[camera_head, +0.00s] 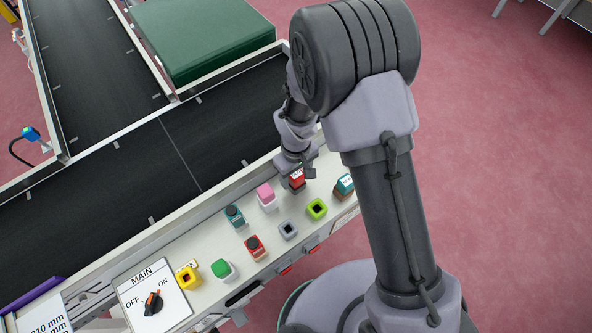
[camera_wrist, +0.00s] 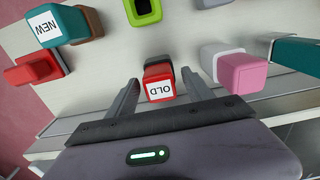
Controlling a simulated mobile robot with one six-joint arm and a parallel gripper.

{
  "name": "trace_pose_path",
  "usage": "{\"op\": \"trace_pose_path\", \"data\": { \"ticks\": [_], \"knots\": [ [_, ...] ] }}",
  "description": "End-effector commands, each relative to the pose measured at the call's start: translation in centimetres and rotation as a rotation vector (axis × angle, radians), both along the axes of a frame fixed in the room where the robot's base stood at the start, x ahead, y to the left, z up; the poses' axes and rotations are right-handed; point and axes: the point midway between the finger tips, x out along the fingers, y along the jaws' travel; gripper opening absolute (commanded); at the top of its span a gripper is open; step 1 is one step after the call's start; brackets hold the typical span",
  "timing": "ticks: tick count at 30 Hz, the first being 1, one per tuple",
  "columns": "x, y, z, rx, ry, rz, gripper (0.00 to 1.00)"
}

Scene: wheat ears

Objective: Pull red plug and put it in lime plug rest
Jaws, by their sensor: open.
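The red plug (camera_head: 297,179) stands at the back of the panel, with my gripper (camera_head: 300,172) at it. In the wrist view the red plug (camera_wrist: 159,85), labelled OLD, sits in a dark grey holder between the two fingers of my gripper (camera_wrist: 160,80). The fingers are open, one on each side, with gaps visible. The lime plug rest (camera_head: 316,208) is a square block with a dark, empty opening, just in front of the plug. Part of the lime rest (camera_wrist: 143,11) shows at the top of the wrist view.
A teal plug labelled NEW (camera_wrist: 60,25) sits to one side, and a pink block (camera_wrist: 243,70) to the other. A grey empty rest (camera_head: 288,229), a red dark-topped block (camera_head: 255,247) and a MAIN switch (camera_head: 153,301) are on the panel. A black conveyor (camera_head: 110,190) runs behind.

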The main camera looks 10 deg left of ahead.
Motion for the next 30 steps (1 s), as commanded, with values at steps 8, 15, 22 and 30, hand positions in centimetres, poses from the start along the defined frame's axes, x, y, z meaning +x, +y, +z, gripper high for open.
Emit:
{"op": "trace_pose_path", "data": {
  "ticks": [8,15,22,30],
  "knots": [
    [-0.01,-0.01,0.07,0.0,0.0,0.0,0.4],
    [-0.01,-0.02,0.07,-0.001,0.001,0.0,0.0],
    [-0.01,-0.02,0.08,-0.001,0.001,0.0,0.0],
    [-0.02,-0.02,0.07,-0.001,0.001,0.0,0.0]
  ]
}}
